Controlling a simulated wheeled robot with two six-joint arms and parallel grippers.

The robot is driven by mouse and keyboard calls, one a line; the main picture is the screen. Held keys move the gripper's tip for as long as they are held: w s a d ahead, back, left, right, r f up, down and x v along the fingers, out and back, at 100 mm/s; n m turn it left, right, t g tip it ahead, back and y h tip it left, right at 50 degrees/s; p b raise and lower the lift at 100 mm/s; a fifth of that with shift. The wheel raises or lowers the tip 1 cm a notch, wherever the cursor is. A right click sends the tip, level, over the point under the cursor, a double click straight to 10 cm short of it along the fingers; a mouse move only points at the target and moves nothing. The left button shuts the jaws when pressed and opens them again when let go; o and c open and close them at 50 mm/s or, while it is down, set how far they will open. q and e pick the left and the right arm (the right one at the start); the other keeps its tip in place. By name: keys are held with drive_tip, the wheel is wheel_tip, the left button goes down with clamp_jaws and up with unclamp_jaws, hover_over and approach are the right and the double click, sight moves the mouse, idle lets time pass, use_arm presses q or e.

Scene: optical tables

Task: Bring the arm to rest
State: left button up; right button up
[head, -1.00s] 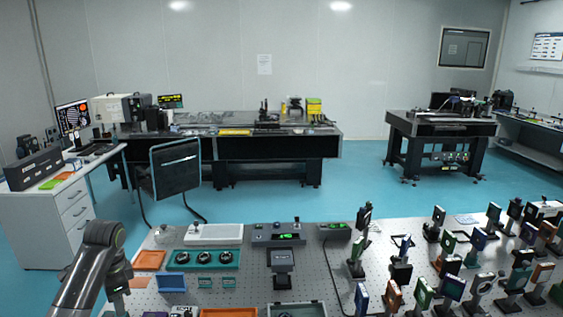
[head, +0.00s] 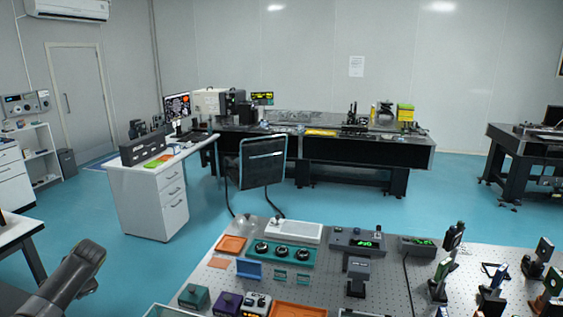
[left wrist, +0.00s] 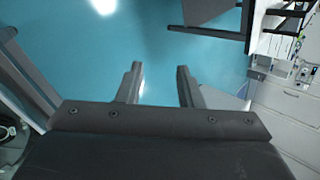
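My left arm (head: 66,281) comes in at the lower left of the head view, to the left of the near optical table (head: 398,276). Its gripper is out of that view. In the left wrist view my left gripper (left wrist: 157,80) is open, its two fingers apart with only the teal floor between them. It holds nothing. My right arm and right gripper show in neither view.
Teal floor (head: 110,223) is open left of the table.

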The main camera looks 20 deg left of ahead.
use_arm(q)
drive_tip(key=s+a+f+y, duration=0.1)
drive_tip(key=s+a+f, duration=0.45)
drive_tip(key=s, duration=0.35)
drive_tip(key=s+a+f+y, duration=0.1)
drive_tip(key=s+a+f, duration=0.3)
drive_tip(key=s+f, duration=0.4)
drive_tip(key=s+a+f+t, duration=0.1)
drive_tip(key=s+a+f, duration=0.1)
drive_tip(key=s, duration=0.7)
drive_tip(key=s+a+f+t, duration=0.1)
drive_tip(key=s+a+f, duration=0.1)
drive_tip(key=s, duration=0.7)
drive_tip(key=s+d+f+n+g+h, duration=0.1)
drive_tip(key=s+d+f+h, duration=0.1)
drive_tip(key=d+f, duration=1)
drive_tip(key=s+d+f+n+h, duration=0.1)
drive_tip(key=s+d+f+h, duration=0.15)
drive_tip(key=d+f, duration=1)
drive_tip(key=d+f+n+h, duration=0.1)
drive_tip(key=d+f+h, duration=0.15)
drive_tip(key=d, duration=1.45)
drive_tip(key=d+f+n+h, duration=0.15)
drive_tip(key=d+f, duration=0.25)
drive_tip(key=d, duration=1.2)
wheel_tip(320, 180, down, 10)
drive_tip(key=b, duration=1)
drive_tip(key=shift+m, duration=0.45)
